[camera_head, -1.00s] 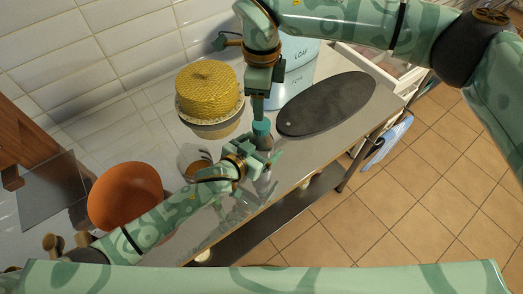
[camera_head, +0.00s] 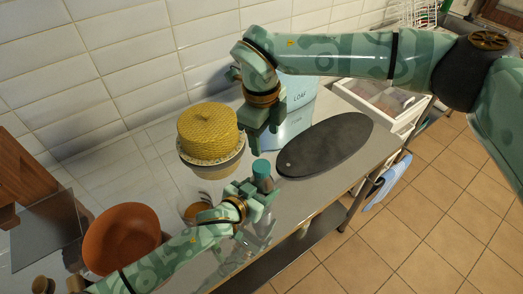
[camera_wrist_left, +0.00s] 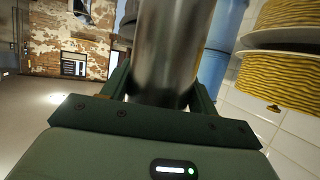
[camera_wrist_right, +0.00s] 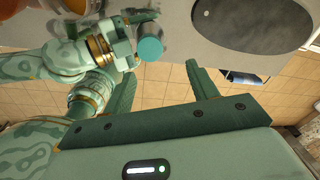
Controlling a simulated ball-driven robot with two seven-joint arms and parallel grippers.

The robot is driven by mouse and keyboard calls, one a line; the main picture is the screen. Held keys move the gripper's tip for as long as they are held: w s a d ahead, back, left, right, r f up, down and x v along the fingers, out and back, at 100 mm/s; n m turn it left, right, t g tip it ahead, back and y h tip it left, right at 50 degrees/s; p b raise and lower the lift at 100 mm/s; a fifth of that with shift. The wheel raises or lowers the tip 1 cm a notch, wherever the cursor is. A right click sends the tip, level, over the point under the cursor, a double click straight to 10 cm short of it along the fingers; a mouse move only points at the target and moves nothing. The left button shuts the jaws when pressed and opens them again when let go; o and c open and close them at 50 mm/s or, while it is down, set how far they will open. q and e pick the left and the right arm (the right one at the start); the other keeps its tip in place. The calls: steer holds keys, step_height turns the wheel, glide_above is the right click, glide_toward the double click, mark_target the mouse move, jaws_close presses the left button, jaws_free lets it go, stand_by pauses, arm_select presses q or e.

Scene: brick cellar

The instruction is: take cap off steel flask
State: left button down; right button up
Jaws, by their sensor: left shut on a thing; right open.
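The steel flask (camera_head: 263,184) stands upright in my left gripper (camera_head: 255,198), with its teal cap (camera_head: 261,167) on top. In the left wrist view the shiny flask body (camera_wrist_left: 172,45) fills the space between the fingers. My right gripper (camera_head: 262,146) is open and empty, just above the cap in the head view. In the right wrist view the cap (camera_wrist_right: 150,48) lies beyond the open fingers (camera_wrist_right: 162,84), apart from them. The flask's lower part is partly hidden by my left gripper.
A yellow woven round thing (camera_head: 207,132) sits behind left, and a brown bowl (camera_head: 122,240) at the left. A pale blue LOAF bin (camera_head: 296,112) stands behind my right gripper. A dark oval board (camera_head: 328,146) lies on the steel table to the right. Tiled floor (camera_head: 420,235) lies beyond the table edge.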

mark_target(262, 165)
steer(key=m, duration=0.6)
steer(key=shift+f, duration=0.15)
steer(key=m, duration=0.6)
steer(key=shift+s+f, duration=0.2)
steer(key=shift+f, duration=0.05)
steer(key=m, duration=0.5)
steer(key=shift+s+a+f, duration=0.15)
steer(key=shift+f, duration=0.15)
steer(key=m, duration=0.4)
steer(key=shift+a+m+y, duration=0.2)
steer(key=shift+m+y, duration=0.1)
steer(key=shift+m, duration=0.1)
steer(key=shift+f+m, duration=0.3)
steer(key=shift+f, duration=0.25)
step_height(262, 165, down, 7)
steer(key=shift+r, duration=0.1)
steer(key=c, duration=1.1)
